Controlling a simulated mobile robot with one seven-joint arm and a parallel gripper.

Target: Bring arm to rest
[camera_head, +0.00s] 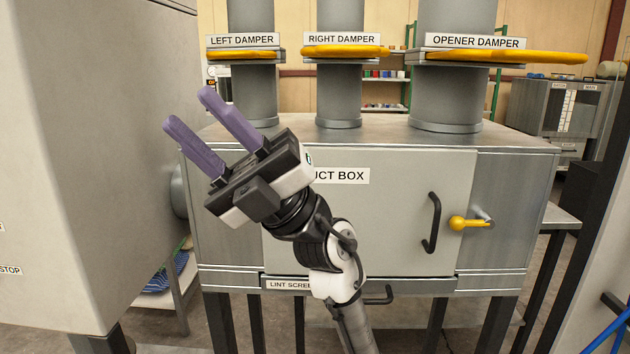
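My gripper (205,118) is raised in the left middle of the view, with two purple fingers pointing up and to the left. The fingers are apart with nothing between them. My arm (338,262) comes up from the bottom centre and bends toward the left. The gripper is in front of the grey duct box (400,220) and hides part of its label and its left side. It does not appear to hold anything.
A large grey cabinet (90,160) fills the left side. Three ducts carry yellow damper handles: left (245,54), right (345,51) and opener (520,57). The duct box door has a black handle (432,222) and a yellow-knobbed latch (458,222). A lint screen drawer (420,287) is below.

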